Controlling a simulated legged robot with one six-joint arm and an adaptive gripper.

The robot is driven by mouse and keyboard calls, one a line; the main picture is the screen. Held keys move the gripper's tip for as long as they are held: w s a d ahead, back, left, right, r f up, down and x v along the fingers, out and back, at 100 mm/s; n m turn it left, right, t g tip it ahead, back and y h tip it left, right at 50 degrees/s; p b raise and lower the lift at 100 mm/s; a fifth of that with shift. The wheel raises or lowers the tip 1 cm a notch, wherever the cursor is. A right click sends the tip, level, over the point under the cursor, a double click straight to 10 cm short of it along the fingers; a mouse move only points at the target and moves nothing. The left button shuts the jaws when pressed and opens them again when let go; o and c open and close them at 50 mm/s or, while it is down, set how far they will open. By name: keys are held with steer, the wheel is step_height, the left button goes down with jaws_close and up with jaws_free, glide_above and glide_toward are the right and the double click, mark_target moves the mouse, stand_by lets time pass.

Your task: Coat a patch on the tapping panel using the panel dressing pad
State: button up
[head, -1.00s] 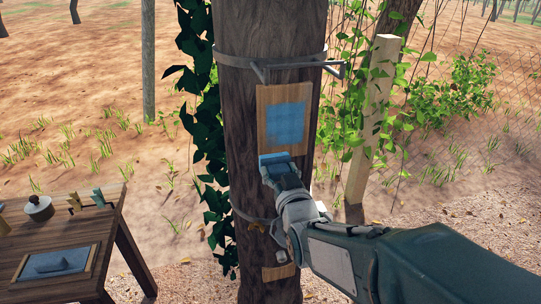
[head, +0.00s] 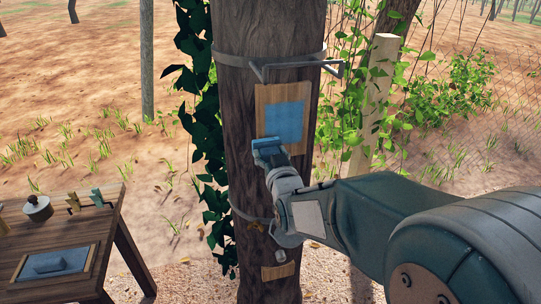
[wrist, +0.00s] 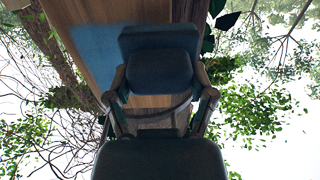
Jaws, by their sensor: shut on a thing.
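The tapping panel (head: 259,98) is a pale wooden board on the tree trunk, with a blue patch (head: 284,122) covering much of its middle. The patch also shows in the wrist view (wrist: 97,52). The panel dressing pad (head: 266,142) is a blue block, held at the patch's lower left edge. In the wrist view the pad (wrist: 158,38) lies over the board beside the blue area; I cannot tell whether it touches. My gripper (head: 270,156) is shut on the pad. In the wrist view its two fingers (wrist: 159,97) stand either side of the pad's dark body.
A metal bracket (head: 297,65) juts from the trunk above the panel. A wooden table (head: 118,222) at left holds a framed blue tray (head: 27,283), a lidded pot (head: 37,208) and small pegs. Ivy (head: 204,130) climbs the trunk's left; a post (head: 371,115) stands right.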

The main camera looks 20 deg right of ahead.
steer(key=shift+w, duration=0.95)
stand_by(0.6)
steer(key=shift+d, duration=0.1)
steer(key=shift+d, duration=1.95)
steer(key=shift+a, duration=0.1)
steer(key=shift+a, duration=1.9)
steer(key=shift+s, duration=2.95)
steer(key=shift+s, duration=0.1)
steer(key=shift+s, duration=1.4)
